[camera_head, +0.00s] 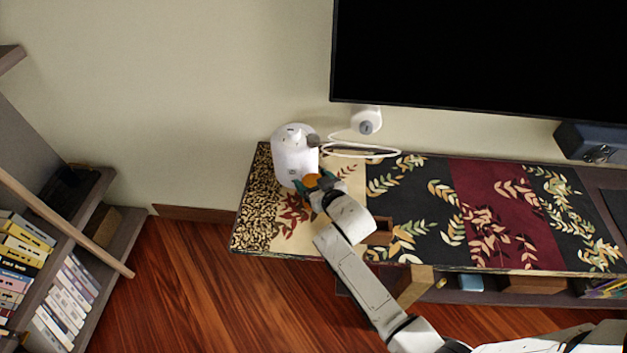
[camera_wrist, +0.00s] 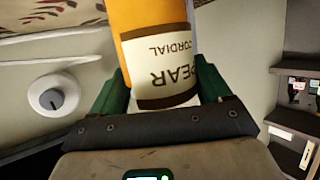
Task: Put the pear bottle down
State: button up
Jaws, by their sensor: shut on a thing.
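The pear bottle (camera_wrist: 157,45) is orange with a white label reading "PEAR CORDIAL", seen upside down in the wrist view. My gripper (camera_wrist: 163,88) is shut on it, with a green finger on each side. In the head view the bottle shows as a small orange patch (camera_head: 311,181) at my gripper (camera_head: 318,187), over the left end of the low cabinet, just in front of a white kettle-like appliance. Most of the bottle is hidden there by my gripper. I cannot tell whether its base touches the cabinet top.
The white appliance (camera_head: 293,158) stands close behind my gripper, with a white cable (camera_head: 365,152) to its right. A small brown box (camera_head: 379,231) sits right of my wrist. The patterned cabinet top (camera_head: 430,215) has free room to the right. A television (camera_head: 480,55) hangs above.

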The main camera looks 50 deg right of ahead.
jog(key=shift+r, duration=0.1)
jog(key=o, duration=1.6)
jog(key=shift+f, duration=0.2)
jog(key=shift+c, duration=0.2)
